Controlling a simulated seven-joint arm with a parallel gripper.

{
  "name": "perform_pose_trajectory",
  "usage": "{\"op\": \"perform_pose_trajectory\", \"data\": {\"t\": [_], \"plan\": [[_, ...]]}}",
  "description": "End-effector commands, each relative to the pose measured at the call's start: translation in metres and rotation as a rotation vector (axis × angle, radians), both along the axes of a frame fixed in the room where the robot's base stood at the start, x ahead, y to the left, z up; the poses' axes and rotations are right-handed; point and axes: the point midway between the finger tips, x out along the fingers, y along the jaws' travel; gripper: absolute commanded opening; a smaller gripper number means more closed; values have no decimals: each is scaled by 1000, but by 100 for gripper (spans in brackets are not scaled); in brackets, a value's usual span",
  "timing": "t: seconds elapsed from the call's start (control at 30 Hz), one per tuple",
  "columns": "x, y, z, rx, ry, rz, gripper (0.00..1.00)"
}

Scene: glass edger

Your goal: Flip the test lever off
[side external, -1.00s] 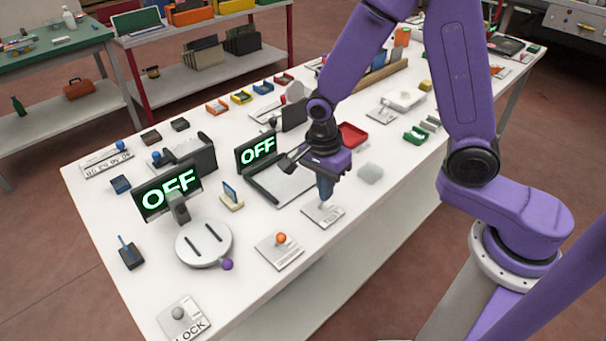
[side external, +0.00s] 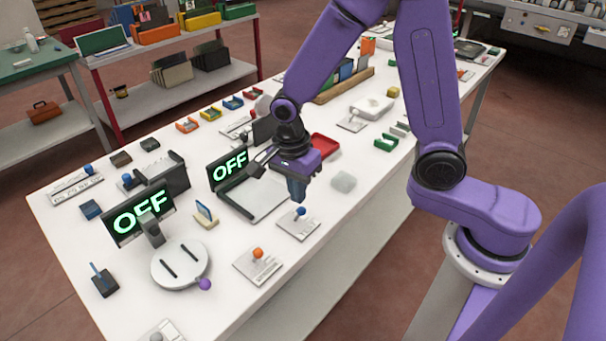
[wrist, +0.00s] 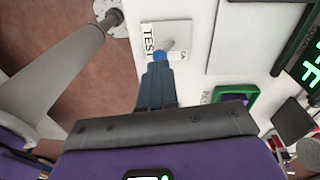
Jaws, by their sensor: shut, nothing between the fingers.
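The test lever (side external: 301,212) has a blue knob on a short grey stem and stands on a pale plate (side external: 292,228) near the front edge of the bench. In the wrist view, the plate (wrist: 180,28) reads TEST, and the blue knob (wrist: 160,56) sits just beyond my fingertips. Further small lettering on the plate is partly hidden. The stem leans, but its on or off side cannot be read. My gripper (side external: 298,198), with blue-grey fingers, is shut and empty just above the knob. It also shows in the wrist view (wrist: 158,68).
An orange-knobbed lever plate (side external: 258,264) lies to the left. Behind is a flat grey panel (side external: 262,200) with a display (side external: 229,169) reading OFF. A larger display (side external: 138,215) also reads OFF. A translucent block (side external: 343,181) and red tray (side external: 322,146) lie to the right.

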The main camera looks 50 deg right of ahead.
Motion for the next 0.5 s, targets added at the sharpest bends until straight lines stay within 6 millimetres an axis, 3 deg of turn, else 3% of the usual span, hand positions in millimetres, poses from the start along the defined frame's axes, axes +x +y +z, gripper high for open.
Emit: {"op": "perform_pose_trajectory", "data": {"t": [0.2, 0.5], "plan": [[19, 7, 31, 4, -6, -1, 0], [-8, 9, 70, 3, -5, 1, 0]]}}
